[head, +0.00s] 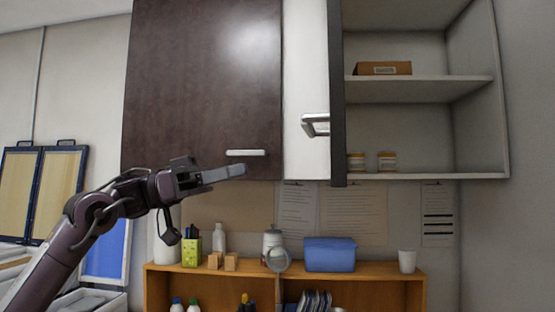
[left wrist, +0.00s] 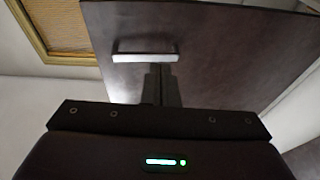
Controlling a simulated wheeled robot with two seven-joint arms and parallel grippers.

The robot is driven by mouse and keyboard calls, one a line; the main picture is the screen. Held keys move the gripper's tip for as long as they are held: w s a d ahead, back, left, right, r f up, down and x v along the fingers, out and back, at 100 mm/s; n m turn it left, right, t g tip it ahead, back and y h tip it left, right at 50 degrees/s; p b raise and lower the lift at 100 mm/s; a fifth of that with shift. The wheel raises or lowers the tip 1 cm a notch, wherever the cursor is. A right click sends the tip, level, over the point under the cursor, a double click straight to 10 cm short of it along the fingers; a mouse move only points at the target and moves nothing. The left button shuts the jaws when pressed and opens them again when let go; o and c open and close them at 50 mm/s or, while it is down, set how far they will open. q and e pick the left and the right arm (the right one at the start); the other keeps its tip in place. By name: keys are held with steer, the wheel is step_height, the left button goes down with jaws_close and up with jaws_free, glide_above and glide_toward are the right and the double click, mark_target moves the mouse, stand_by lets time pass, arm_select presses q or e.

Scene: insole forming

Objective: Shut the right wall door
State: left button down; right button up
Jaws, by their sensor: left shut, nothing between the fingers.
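The right wall door (head: 337,95) stands open, swung out so that I see it nearly edge-on at the left side of the open cabinet (head: 502,90). Its silver handle (head: 315,125) sticks out to the left. The left wall door (head: 200,80) is dark brown and closed, with a silver handle (head: 246,153) near its bottom edge. My left gripper (head: 242,170) is shut and empty, just below that left handle. In the left wrist view a handle (left wrist: 145,57) shows on a dark door beyond the fingers (left wrist: 158,70). My right gripper is not in view.
The open cabinet holds a brown box (head: 384,68) and small jars (head: 387,161). Below, a wooden shelf (head: 355,264) carries a blue bin (head: 330,254), a white cup (head: 407,261) and bottles. Framed panels (head: 60,185) stand at the left.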

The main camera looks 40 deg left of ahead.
arm_select(q)
steer(key=s+r+g, duration=0.1)
steer(key=s+r, duration=0.3)
steer(key=s, duration=0.3)
steer(key=p+x, duration=0.6)
steer(key=x, duration=0.7)
steer(key=shift+s+d+m+g+h, duration=0.3)
steer(key=shift+g, duration=0.1)
